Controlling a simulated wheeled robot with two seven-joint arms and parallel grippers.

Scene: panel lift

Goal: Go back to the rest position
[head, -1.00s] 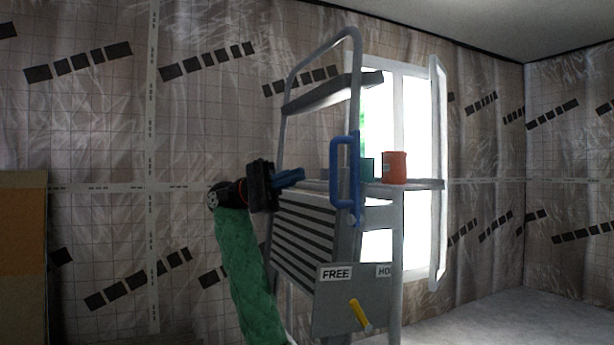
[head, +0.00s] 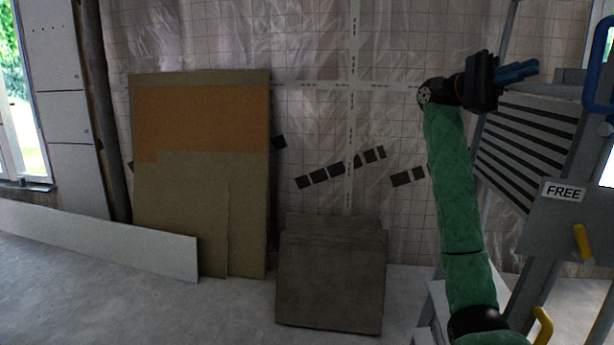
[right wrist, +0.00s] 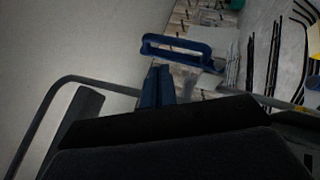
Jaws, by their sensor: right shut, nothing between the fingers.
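My right gripper (head: 518,71) is at the upper right of the head view, on the end of my green-sleeved arm. Its blue fingers are together with nothing between them. It is in front of the grey panel lift (head: 527,140), near its striped slats. In the right wrist view the blue fingers (right wrist: 157,88) show shut, close to the lift's blue handle (right wrist: 178,50); I cannot tell how wide the gap is. The handle also shows at the right edge of the head view (head: 597,65). My left gripper is not in view.
Brown and orange boards (head: 200,190) lean on the plastic-covered wall. A dark grey board stack (head: 330,275) stands right of them. A long white board (head: 100,240) lies along the left. A yellow lever (head: 583,243) sticks out below the FREE label (head: 563,191). Open floor lies in front.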

